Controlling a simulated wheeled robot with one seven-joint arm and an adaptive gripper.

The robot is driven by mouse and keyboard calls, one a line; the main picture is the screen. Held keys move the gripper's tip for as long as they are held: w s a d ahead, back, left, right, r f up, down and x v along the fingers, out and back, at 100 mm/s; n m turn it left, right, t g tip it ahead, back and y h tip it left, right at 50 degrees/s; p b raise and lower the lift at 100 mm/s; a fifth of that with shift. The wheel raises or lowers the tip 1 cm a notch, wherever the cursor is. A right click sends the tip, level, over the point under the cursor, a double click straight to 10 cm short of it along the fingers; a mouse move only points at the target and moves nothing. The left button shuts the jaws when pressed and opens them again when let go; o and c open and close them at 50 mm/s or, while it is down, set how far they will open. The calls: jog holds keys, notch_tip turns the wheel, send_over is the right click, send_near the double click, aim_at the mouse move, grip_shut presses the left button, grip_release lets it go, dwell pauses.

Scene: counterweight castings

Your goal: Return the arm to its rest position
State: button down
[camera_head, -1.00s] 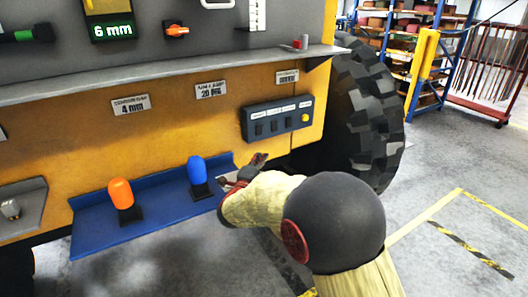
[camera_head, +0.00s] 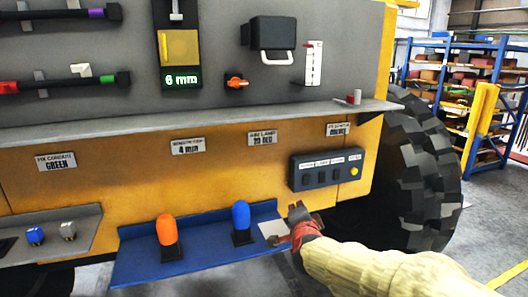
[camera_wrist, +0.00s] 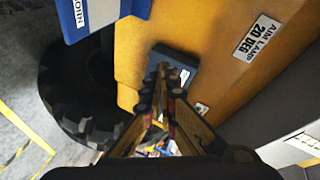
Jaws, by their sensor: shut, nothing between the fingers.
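My gripper (camera_head: 294,222) is at the right end of the blue shelf, below the dark button panel (camera_head: 328,168). In the wrist view my gripper (camera_wrist: 163,75) has its fingers together, with nothing between them. My cream-coloured arm reaches in from the lower right of the head view. The button panel also shows in the wrist view (camera_wrist: 182,66), beyond the fingertips and partly hidden by them. I cannot tell whether the gripper touches the shelf.
The blue shelf (camera_head: 200,262) holds an orange-capped item (camera_head: 166,229) and a blue-capped item (camera_head: 241,215). A grey ledge (camera_head: 225,118) juts out above. A big tyre (camera_head: 425,165) stands at the right. Open floor (camera_head: 470,240) lies right of it.

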jog(key=s+d+f+n+g, duration=0.2)
jog(key=s+n+g, duration=0.1)
jog(key=s, duration=1)
jog(key=s+d+f+n+g, duration=0.3)
jog(key=s+n, duration=0.3)
jog(key=s, duration=0.7)
jog(key=s+d+f+n+g, duration=0.2)
jog(key=s+n+g, duration=0.1)
jog(key=s, duration=1)
jog(key=shift+d+f+n+y, duration=0.3)
jog(key=shift+d+f+n, duration=0.05)
jog(key=shift+n, duration=0.55)
